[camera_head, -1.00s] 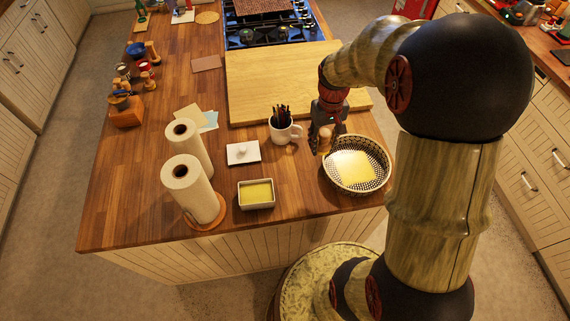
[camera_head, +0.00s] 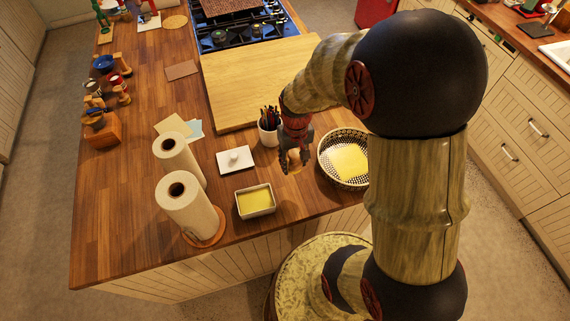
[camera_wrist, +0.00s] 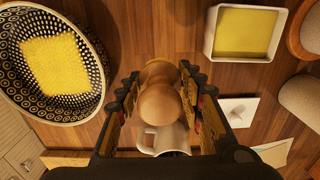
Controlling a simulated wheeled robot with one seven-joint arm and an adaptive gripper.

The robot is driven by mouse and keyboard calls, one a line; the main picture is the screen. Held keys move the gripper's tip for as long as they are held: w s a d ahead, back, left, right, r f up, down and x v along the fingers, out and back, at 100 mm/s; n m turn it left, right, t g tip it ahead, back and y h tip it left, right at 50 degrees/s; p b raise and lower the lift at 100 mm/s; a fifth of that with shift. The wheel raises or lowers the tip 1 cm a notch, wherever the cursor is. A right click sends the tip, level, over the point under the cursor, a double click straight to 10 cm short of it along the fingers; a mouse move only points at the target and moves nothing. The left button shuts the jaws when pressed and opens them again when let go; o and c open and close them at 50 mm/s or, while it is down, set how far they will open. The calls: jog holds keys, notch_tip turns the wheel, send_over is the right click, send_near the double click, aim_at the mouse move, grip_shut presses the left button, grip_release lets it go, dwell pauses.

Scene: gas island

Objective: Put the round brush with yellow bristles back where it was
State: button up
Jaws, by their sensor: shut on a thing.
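My gripper (camera_head: 294,160) is over the front part of the wooden island top, between the white mug and the patterned bowl. In the wrist view its fingers (camera_wrist: 165,100) are closed around a turned, light wooden piece with a rounded knob, which I take to be the round brush (camera_wrist: 160,100). Its wood also shows small between the fingers in the head view (camera_head: 295,157).
The patterned bowl (camera_head: 324,158) holding a yellow square is right of my gripper. The white mug (camera_head: 268,135) with dark sticks stands behind it. Left are a yellow-filled dish (camera_head: 255,212), a white lid (camera_head: 235,160) and two paper rolls (camera_head: 187,205). A cutting board (camera_head: 250,85) lies behind.

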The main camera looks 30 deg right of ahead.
jog(key=w+f, duration=0.2)
jog(key=f, duration=0.1)
jog(key=w+f, duration=0.3)
jog(key=shift+w+f+b, duration=0.25)
jog(key=shift+w+b, duration=0.05)
jog(key=shift+b, duration=0.05)
jog(key=shift+f, duration=1.4)
jog(key=shift+f, duration=0.2)
jog(key=o, duration=1.1)
jog(key=shift+r, duration=0.1)
